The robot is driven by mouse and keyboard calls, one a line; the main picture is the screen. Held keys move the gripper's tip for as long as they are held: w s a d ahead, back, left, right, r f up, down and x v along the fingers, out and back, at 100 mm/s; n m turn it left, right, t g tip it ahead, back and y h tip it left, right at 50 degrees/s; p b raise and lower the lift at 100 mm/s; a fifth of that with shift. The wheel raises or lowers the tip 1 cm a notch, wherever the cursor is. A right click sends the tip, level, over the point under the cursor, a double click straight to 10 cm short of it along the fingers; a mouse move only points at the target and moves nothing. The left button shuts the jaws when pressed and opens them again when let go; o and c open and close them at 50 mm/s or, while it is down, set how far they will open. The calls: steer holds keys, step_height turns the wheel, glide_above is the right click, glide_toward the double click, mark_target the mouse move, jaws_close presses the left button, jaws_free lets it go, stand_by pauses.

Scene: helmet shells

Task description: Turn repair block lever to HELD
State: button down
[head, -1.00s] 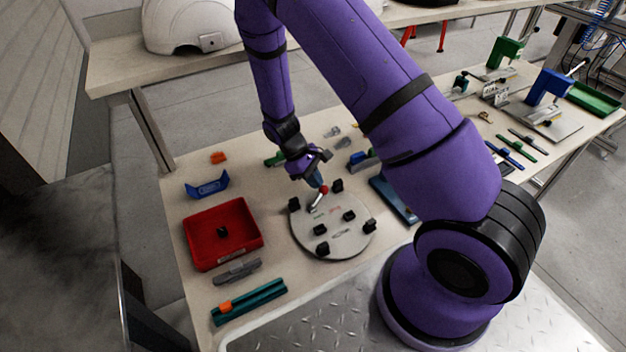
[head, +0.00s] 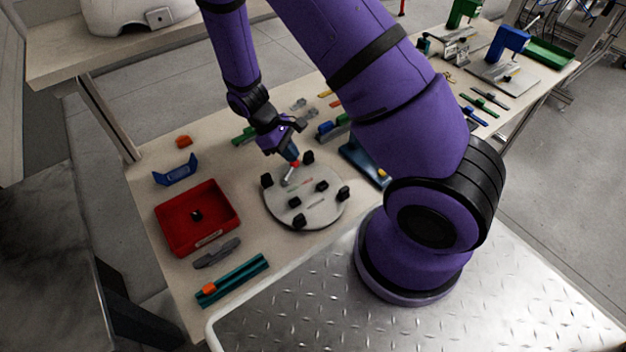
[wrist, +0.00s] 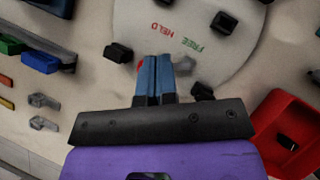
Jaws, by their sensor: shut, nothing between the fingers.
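The repair block is a round grey plate (head: 318,212) with several black knobs on the table. Its lever (head: 287,176) is a short metal bar with a red tip (head: 295,164), tilted up toward my gripper. My gripper (head: 293,157) is shut, with its blue fingers pointing down at the red tip; I cannot tell whether they touch it. In the wrist view the shut fingers (wrist: 154,62) hide most of the lever, and a bit of red (wrist: 140,67) shows beside them. Red HELD (wrist: 168,30) and green FREE lettering (wrist: 187,44) show on the plate beyond the fingers.
A red tray (head: 160,217) with a black piece inside stands left of the plate. A blue bracket (head: 176,172), grey bar (head: 217,252) and teal rail (head: 238,281) lie around it. Blue and green parts sit close behind the plate on the right.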

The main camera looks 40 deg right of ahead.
steer(key=s+a+r, duration=0.1)
steer(key=s, duration=1.1)
steer(key=shift+s+a, duration=0.1)
steer(key=w+r+m+t+y, duration=0.2)
steer(key=w+r+t, duration=0.1)
steer(key=r, duration=0.7)
steer(key=w+r+m+t+y, duration=0.1)
steer(key=w+r+m+t, duration=0.1)
steer(key=r, duration=0.9)
steer(key=s+d+r+m+t, duration=0.1)
steer(key=s+r+t, duration=0.1)
steer(key=s+r, duration=0.3)
steer(key=s+d+r+m+t, duration=0.1)
steer(key=s+r+t, duration=0.2)
steer(key=r, duration=1)
steer(key=shift+s+r+m+t+y, duration=0.3)
steer(key=shift+s+r+m, duration=0.1)
steer(key=shift+s, duration=0.6)
